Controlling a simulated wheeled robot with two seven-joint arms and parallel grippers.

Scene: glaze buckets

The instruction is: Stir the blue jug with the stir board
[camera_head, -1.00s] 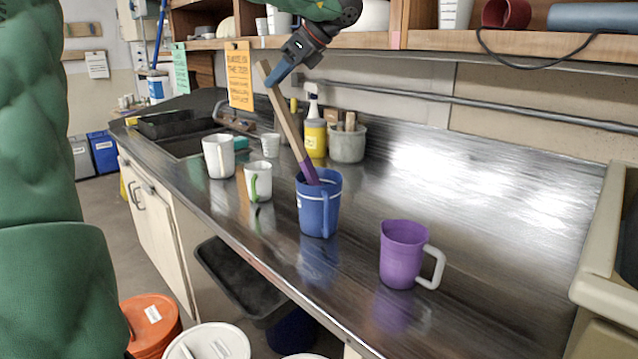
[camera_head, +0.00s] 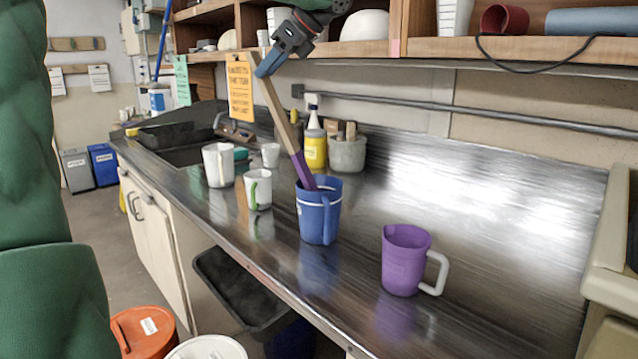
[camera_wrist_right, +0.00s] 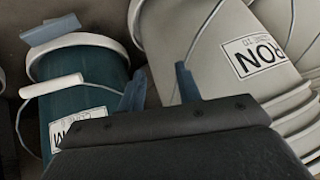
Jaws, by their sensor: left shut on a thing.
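The blue jug (camera_head: 318,218) stands upright on the metal counter (camera_head: 480,250), its handle toward me. The stir board (camera_head: 282,118), pale wood with a purple lower end, leans to the upper left out of the jug. Its lower tip is inside the jug and hidden by the wall. My left gripper (camera_head: 268,64) is shut on the board near its top, high above the counter. In the right wrist view my right gripper (camera_wrist_right: 160,90) is open and empty, with its fingers apart in front of buckets.
A purple mug (camera_head: 403,262) stands right of the jug. White mugs (camera_head: 218,165) and (camera_head: 258,188), a yellow bottle (camera_head: 314,148) and a grey crock (camera_head: 347,153) stand left and behind. The right wrist view shows a teal bucket (camera_wrist_right: 85,85) and pale buckets (camera_wrist_right: 205,45).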

